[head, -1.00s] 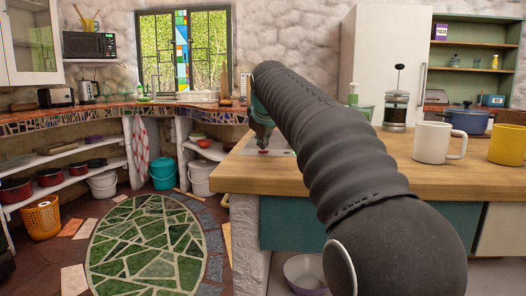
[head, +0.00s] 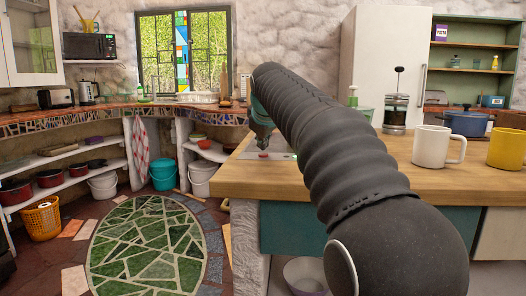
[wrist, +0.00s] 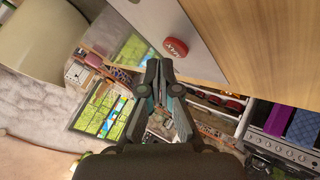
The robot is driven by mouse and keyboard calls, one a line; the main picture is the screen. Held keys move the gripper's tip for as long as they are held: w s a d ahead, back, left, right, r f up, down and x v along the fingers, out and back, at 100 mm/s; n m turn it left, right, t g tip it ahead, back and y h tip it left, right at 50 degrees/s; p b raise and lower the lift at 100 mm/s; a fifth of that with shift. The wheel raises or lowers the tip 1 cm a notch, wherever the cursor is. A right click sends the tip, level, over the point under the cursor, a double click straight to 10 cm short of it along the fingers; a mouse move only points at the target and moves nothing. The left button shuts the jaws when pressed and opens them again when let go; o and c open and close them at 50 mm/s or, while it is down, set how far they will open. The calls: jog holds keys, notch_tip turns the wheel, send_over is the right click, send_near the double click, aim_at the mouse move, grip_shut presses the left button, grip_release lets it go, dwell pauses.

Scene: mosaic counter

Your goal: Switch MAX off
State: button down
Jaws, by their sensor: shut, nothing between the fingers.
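A round red button (wrist: 175,47) with pale lettering that seems to read MAX sits on a grey metal plate (wrist: 145,15) in the wrist view. In the head view the red button (head: 263,155) shows small on the plate at the counter's left end. My gripper (wrist: 159,76) is shut and empty, its fingertips close together just beside the button in the wrist view. In the head view my gripper (head: 263,145) points down just above the button. A small gap seems to lie between them. Whether the button is pressed in or raised cannot be told.
The wooden counter (head: 330,185) holds a white mug (head: 430,147), a yellow mug (head: 508,150), a French press (head: 396,112) and a blue pot (head: 465,122) to the right. My arm hides part of the counter. Floor with a green mosaic oval (head: 150,245) lies to the left.

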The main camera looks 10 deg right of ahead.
aim_at(263, 155)
jog(key=shift+r, duration=0.1)
notch_tip(263, 155, up, 4)
jog(key=p, duration=0.4)
jog(key=shift+r+p, duration=0.25)
jog(key=shift+p, duration=0.1)
jog(key=shift+r, duration=0.7)
jog(key=shift+d, duration=0.1)
dwell(0.6)
